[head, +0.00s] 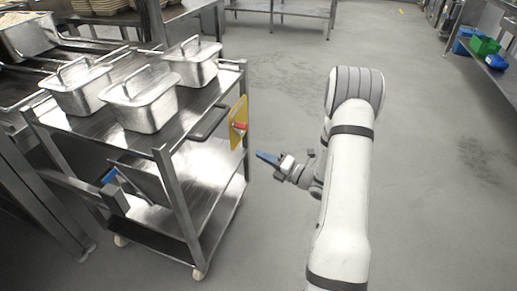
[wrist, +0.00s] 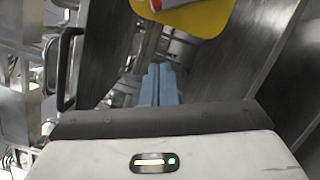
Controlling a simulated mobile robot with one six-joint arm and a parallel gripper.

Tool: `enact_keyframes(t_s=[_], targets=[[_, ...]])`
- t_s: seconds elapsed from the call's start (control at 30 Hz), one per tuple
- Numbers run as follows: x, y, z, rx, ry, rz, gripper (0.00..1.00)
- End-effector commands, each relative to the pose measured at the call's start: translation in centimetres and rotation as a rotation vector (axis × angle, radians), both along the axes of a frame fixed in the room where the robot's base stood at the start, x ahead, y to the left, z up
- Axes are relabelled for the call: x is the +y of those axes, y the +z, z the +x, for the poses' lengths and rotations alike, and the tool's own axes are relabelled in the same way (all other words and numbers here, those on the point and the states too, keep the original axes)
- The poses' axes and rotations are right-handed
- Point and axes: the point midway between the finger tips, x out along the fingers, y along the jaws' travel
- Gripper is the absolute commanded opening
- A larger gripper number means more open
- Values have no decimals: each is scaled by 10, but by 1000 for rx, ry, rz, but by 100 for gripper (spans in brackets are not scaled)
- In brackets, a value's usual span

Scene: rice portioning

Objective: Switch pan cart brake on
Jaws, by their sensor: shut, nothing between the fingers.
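The pan cart (head: 172,205) is a steel trolley at the left of the head view, with lidded pans on its top shelf. A yellow plate (head: 238,122) is on its right end, with a red lever-like part (head: 239,126) on it. In the wrist view the yellow plate (wrist: 212,20) is at the top, and the red part is cut off by the frame edge. My gripper (head: 267,158) has blue fingers and is shut and empty. It is to the right of the plate and slightly lower, apart from it. The fingers (wrist: 160,84) point toward the cart in the wrist view. The lever's exact setting cannot be told.
A black handle (head: 207,123) is on the cart's side, left of the plate. White wheels (head: 198,274) are under the cart. Steel counters stand at left and back. A right-hand shelf holds a green bin (head: 485,45) and blue items. The floor around my arm is clear.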

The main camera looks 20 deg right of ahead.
Motion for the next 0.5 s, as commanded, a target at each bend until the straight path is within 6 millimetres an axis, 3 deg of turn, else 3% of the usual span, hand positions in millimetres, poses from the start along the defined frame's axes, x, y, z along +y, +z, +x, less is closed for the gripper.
enact_keyframes(t_s=[0.4,0.5], targets=[[58,5,64,-3,5,-2,0],[47,12,77,-5,-2,-2,0]])
